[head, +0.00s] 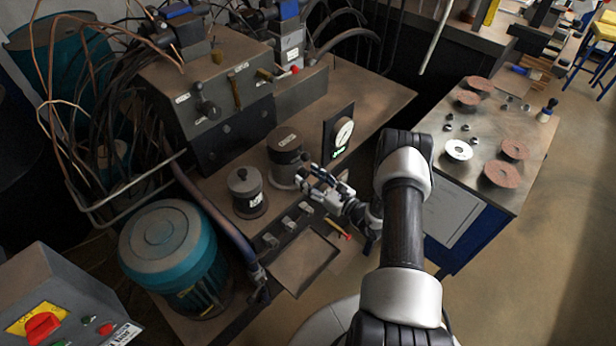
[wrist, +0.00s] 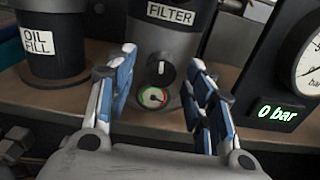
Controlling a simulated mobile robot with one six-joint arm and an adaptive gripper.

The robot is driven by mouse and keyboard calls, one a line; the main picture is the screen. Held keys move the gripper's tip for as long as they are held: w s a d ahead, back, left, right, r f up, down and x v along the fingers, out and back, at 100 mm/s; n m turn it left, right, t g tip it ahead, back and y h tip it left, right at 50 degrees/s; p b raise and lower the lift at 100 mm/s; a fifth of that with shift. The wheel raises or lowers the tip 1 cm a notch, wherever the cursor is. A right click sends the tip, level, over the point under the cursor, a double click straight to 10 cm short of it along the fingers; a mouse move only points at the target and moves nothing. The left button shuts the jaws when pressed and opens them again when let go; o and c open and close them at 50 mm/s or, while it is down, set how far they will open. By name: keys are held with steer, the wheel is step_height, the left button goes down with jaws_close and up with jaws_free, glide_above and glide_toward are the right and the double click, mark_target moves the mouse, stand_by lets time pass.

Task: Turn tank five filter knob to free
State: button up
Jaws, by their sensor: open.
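A grey filter housing labelled "FILTER" (wrist: 170,42) stands at the top middle of the wrist view; in the head view it is the dark-topped canister (head: 285,165). A small black knob (wrist: 161,71) with an upright white mark is on its front. Just below the knob is a small round dial (wrist: 152,97) with green and red parts. My gripper (wrist: 162,62) is open, its blue-padded fingers to the left and right of the knob, with nothing seen between the pads. In the head view my gripper (head: 304,174) is close to the housing's front. No tank number is readable.
An "OIL FILL" canister (wrist: 50,45) stands left of the filter. A pressure gauge panel (wrist: 290,85) reading "0 bar" stands close on the right. Several small metal blocks (head: 289,222) are on the bench in front. A side table (head: 482,130) holds several discs.

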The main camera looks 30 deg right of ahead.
steer(key=v, duration=1.1)
steer(key=p+x, duration=0.5)
steer(key=x, duration=0.8)
steer(key=shift+r+p, duration=0.1)
steer(key=shift+p, duration=0.25)
steer(key=shift+c, duration=0.4)
